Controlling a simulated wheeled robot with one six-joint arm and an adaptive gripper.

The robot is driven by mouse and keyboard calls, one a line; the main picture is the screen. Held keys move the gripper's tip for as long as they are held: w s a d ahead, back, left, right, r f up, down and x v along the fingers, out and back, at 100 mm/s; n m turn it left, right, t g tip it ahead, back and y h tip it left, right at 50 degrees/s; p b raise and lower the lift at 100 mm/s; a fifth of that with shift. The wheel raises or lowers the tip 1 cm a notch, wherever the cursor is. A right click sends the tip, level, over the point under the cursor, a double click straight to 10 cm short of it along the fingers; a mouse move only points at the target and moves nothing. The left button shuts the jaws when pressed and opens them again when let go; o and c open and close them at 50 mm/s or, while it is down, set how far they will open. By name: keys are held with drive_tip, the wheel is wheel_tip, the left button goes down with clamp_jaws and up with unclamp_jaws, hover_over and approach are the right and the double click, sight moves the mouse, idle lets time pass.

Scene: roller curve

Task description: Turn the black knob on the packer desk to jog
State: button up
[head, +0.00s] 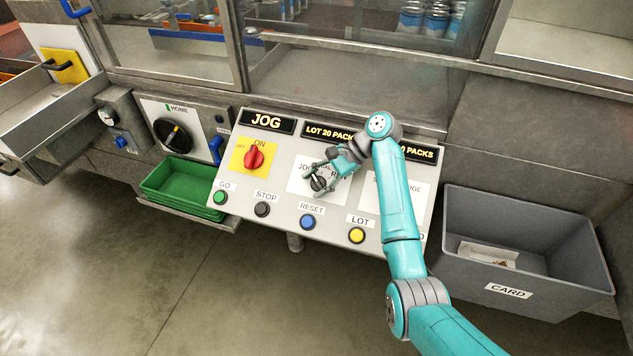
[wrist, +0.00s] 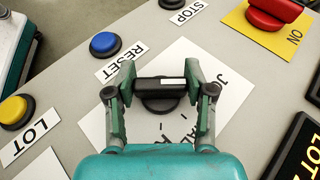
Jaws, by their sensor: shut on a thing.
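The packer desk (head: 285,215) is a sloped light panel. Its black knob (head: 318,185) sits on a white plate marked JOG, a partly hidden middle word and RUN. In the wrist view the knob (wrist: 158,92) is a bar on a round base, with a white mark toward its right end. My gripper (head: 321,178) is over the knob, and in the wrist view my gripper (wrist: 160,85) has a finger at each end of the bar, shut on it. My gripper hides part of the lettering. The small left display (head: 267,121) reads JOG.
A red switch (head: 253,156) on a yellow plate is left of the knob. The GO (head: 220,198), STOP (head: 262,209), RESET (head: 307,222) and LOT (head: 357,235) buttons line the front edge. A grey CARD bin (head: 570,285) stands right, a green tray (head: 170,190) left.

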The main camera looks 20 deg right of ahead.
drive_tip(key=shift+f, duration=0.1)
drive_tip(key=o, duration=1.2)
drive_tip(key=m+t, duration=0.3)
drive_tip(key=t, duration=0.1)
drive_tip(key=shift+m+t+y, duration=0.3)
drive_tip(key=shift+y, duration=0.1)
drive_tip(key=m+t+h, duration=0.1)
drive_tip(key=m+t, duration=0.3)
drive_tip(key=t, duration=0.1)
drive_tip(key=m+t+h, duration=0.3)
drive_tip(key=m+t, duration=0.1)
drive_tip(key=m, duration=0.1)
drive_tip(key=shift+t, duration=0.4)
drive_tip(key=shift+w+m+t+h, duration=0.1)
drive_tip(key=shift+m+t+h, duration=1.3)
drive_tip(key=shift+m+h, duration=0.95)
